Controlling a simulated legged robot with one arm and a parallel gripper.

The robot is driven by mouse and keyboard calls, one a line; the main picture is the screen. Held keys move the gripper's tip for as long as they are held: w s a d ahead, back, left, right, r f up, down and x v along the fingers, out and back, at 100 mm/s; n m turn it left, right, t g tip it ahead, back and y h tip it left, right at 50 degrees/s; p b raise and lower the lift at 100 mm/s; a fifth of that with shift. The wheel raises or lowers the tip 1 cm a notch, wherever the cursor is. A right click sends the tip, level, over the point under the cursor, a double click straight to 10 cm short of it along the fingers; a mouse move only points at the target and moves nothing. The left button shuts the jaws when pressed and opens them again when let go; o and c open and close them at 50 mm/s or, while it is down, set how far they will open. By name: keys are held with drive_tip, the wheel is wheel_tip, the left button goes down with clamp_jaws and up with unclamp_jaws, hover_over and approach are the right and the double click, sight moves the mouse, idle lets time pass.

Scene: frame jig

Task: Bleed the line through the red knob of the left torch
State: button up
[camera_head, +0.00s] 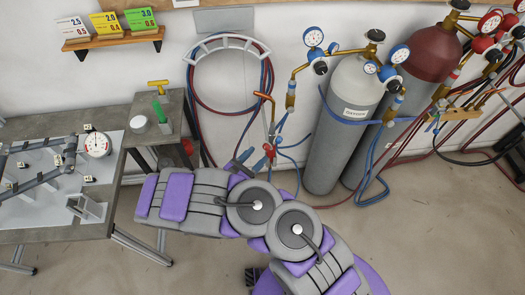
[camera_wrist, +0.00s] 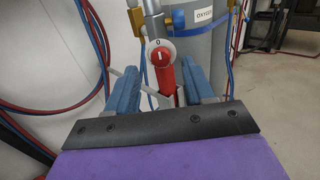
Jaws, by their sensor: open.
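The left torch (camera_head: 271,108) hangs upright in front of the white wall, left of the grey oxygen cylinder. Its red knob (camera_wrist: 160,54) faces my wrist camera, with a round white dial marked 0 behind it and a pale line on its face. A red part runs down below the knob. My gripper (camera_wrist: 160,72) is open, with one blue finger left of the knob and one right. Gaps show on both sides. I cannot tell whether the knob lies between the tips or just beyond them. In the head view, red parts (camera_head: 268,150) show low on the torch near my gripper.
The oxygen cylinder (camera_head: 340,135) and a red-topped cylinder (camera_head: 432,52) stand to the right, with hoses around them. A hose hanger (camera_head: 226,42) is on the wall. A workbench (camera_head: 60,233) with a jig is at left. Bare floor (camera_head: 440,240) lies at right.

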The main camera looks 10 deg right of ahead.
sight(264, 148)
drive_tip(key=shift+b+x, duration=0.4)
drive_tip(key=shift+x, duration=1.85)
